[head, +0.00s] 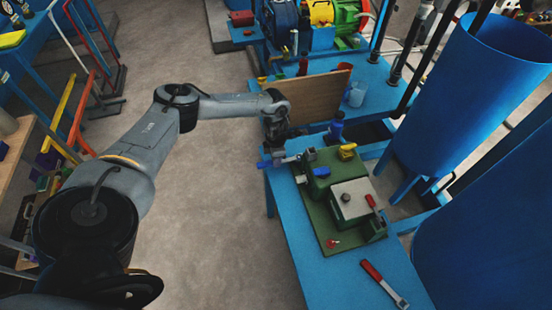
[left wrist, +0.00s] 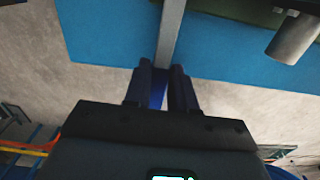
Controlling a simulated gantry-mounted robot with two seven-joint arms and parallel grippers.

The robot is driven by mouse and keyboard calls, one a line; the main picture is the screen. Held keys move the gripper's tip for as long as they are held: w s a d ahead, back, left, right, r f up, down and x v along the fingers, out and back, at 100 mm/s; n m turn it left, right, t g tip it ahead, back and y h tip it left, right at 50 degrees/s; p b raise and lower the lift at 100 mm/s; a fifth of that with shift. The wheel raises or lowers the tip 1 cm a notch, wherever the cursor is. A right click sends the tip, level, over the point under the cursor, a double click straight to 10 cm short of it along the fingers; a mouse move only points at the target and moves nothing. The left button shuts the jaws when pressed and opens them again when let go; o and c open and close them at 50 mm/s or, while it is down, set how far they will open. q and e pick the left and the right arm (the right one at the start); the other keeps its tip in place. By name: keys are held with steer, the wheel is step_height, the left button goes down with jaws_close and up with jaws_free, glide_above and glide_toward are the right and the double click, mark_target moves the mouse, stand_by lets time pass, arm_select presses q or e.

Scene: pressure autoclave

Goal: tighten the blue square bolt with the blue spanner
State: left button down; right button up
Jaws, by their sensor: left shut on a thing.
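My left gripper (head: 274,153) is at the left edge of the blue bench, shut on the blue handle of the spanner (head: 264,164). In the left wrist view the two dark fingers (left wrist: 161,88) close around the blue handle (left wrist: 157,95), and its grey shaft (left wrist: 172,40) runs up over the bench edge. In the head view the shaft points right, towards the green fixture (head: 327,222). A small blue piece (head: 321,171), which looks like the blue bolt, sits on the fixture's top. I cannot tell whether the spanner's jaw touches it. My right gripper is not in view.
A yellow piece (head: 347,152) and a red piece (head: 333,243) are also on the fixture. A red-handled tool (head: 384,284) lies on the bench in front. A wooden board (head: 314,97) and a blue bottle (head: 336,126) stand behind. A grey cylinder (left wrist: 292,38) is right of the shaft.

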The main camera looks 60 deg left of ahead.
arm_select(q)
steer(key=shift+f+b, duration=0.75)
steer(key=shift+f, duration=0.35)
steer(key=c, duration=0.8)
jaws_free()
steer(key=shift+c, duration=0.2)
steer(key=shift+r, duration=0.15)
step_height(320, 180, up, 9)
steer(key=shift+r+p, duration=0.2)
steer(key=shift+p, duration=0.8)
steer(key=shift+r, duration=0.6)
